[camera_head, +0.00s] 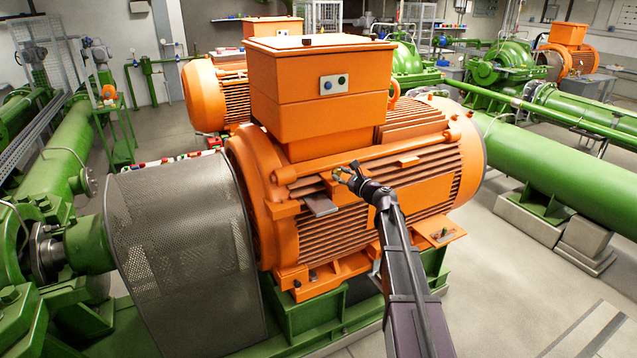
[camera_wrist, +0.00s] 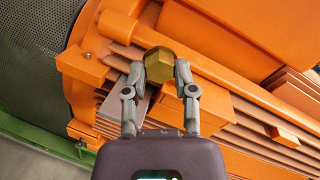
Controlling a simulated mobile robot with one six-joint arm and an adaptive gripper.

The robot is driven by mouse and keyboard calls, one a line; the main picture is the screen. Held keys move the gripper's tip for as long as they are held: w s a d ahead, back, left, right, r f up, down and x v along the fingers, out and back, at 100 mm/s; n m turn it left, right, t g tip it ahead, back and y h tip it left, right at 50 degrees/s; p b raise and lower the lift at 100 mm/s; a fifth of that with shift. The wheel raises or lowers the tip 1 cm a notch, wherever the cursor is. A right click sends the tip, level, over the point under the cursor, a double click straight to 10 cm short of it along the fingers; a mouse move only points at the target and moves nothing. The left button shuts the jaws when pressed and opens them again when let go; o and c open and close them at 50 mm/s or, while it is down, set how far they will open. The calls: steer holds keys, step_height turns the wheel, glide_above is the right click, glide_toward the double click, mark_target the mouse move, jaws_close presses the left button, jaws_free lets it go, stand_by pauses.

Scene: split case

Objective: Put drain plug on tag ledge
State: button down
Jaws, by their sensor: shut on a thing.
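The drain plug is a brass-coloured hex piece (camera_wrist: 158,64), held between the two fingertips of my gripper (camera_wrist: 157,72) in the wrist view. My gripper also shows in the head view (camera_head: 349,178), in front of the orange motor's finned side; the plug is too small to make out clearly there. A grey flat plate (camera_head: 321,205) juts from the motor's side, just left of and below my gripper. It shows behind and below the left finger in the wrist view (camera_wrist: 112,105). I take it as the tag ledge, though no label is readable. The plug appears apart from it.
The large orange motor (camera_head: 430,150) carries a terminal box (camera_head: 300,105) above my gripper. An orange ledge (camera_head: 438,231) with a small object sticks out lower right. A mesh coupling guard (camera_head: 185,250) stands left. Open floor lies at the right front.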

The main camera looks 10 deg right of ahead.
steer(key=shift+a, duration=0.25)
steer(key=shift+w+d+f, duration=0.1)
steer(key=m+t+h+b, duration=0.1)
steer(key=m+h+b, duration=0.15)
steer(key=b, duration=0.35)
glide_above(323, 207)
step_height(323, 207, down, 6)
steer(key=shift+h, duration=0.35)
step_height(323, 207, down, 7)
steer(key=b, duration=0.7)
steer(key=shift+f+b, duration=1.1)
stand_by(0.8)
